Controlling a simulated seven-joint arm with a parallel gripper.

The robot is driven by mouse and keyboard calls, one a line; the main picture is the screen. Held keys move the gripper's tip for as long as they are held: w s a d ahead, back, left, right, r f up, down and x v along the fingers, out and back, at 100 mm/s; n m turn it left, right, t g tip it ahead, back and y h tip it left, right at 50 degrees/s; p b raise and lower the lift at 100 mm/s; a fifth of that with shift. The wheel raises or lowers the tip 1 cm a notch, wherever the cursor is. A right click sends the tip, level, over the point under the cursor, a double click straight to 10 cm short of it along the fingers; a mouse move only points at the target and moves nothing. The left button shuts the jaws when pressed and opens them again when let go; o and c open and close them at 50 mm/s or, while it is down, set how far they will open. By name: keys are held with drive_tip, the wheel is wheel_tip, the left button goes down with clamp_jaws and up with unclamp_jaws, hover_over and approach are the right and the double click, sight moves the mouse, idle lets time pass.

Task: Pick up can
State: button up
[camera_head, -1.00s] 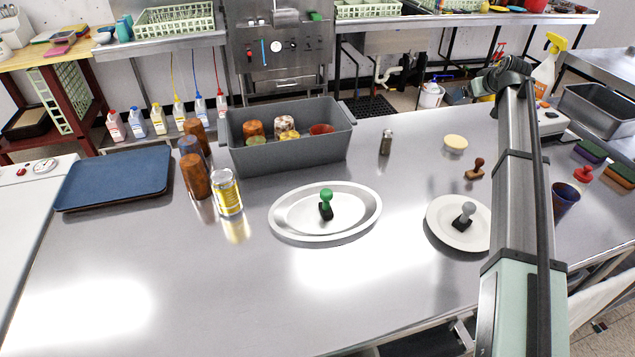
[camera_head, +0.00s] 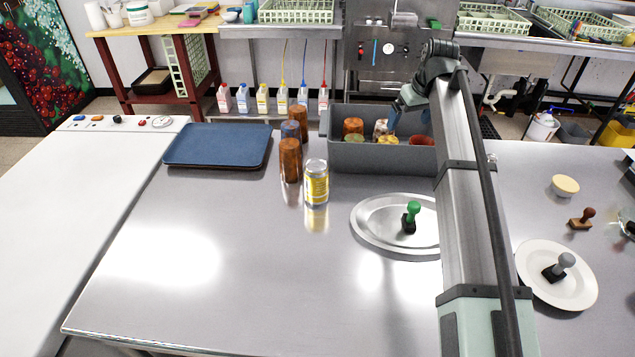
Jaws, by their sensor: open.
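The can (camera_head: 316,183), silver with a yellow label, stands upright on the steel table, just in front of and to the right of the brown tumblers. Nothing covers it. My gripper (camera_head: 394,116) is small in the picture, up and to the right of the can, in front of or over the grey bin. It is open and apart from the can. Its fingertips are hard to make out against the bin.
Brown tumblers (camera_head: 290,160) and a bluish tumbler (camera_head: 290,134) stand close behind the can. The grey bin (camera_head: 375,158) holds several items. A blue tray (camera_head: 218,146) lies left. An oval platter (camera_head: 370,240) bears a green-handled stamp (camera_head: 412,212). The table front is clear.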

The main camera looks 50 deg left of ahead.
drive_tip(key=s+a+n+g+h, duration=0.1)
drive_tip(key=s+a, duration=0.2)
drive_tip(key=s, duration=0.3)
drive_tip(key=s+a, duration=0.3)
drive_tip(key=s, duration=0.3)
drive_tip(key=r+n+h, duration=0.1)
drive_tip(key=r+h, duration=0.1)
hover_over(317, 163)
drive_tip(key=shift+a+f+g, duration=0.1)
drive_tip(key=shift+g, duration=0.2)
wheel_tip(317, 163, down, 8)
drive_tip(key=shift+f, duration=0.25)
drive_tip(key=shift+s+d+f, duration=0.15)
drive_tip(key=shift+f, duration=1.15)
drive_tip(key=shift+s+d+f, duration=0.1)
drive_tip(key=shift+f, duration=1.2)
drive_tip(key=shift+c, duration=0.5)
drive_tip(key=c, duration=1.2)
drive_tip(key=shift+c, duration=0.4)
drive_tip(key=shift+r, duration=0.15)
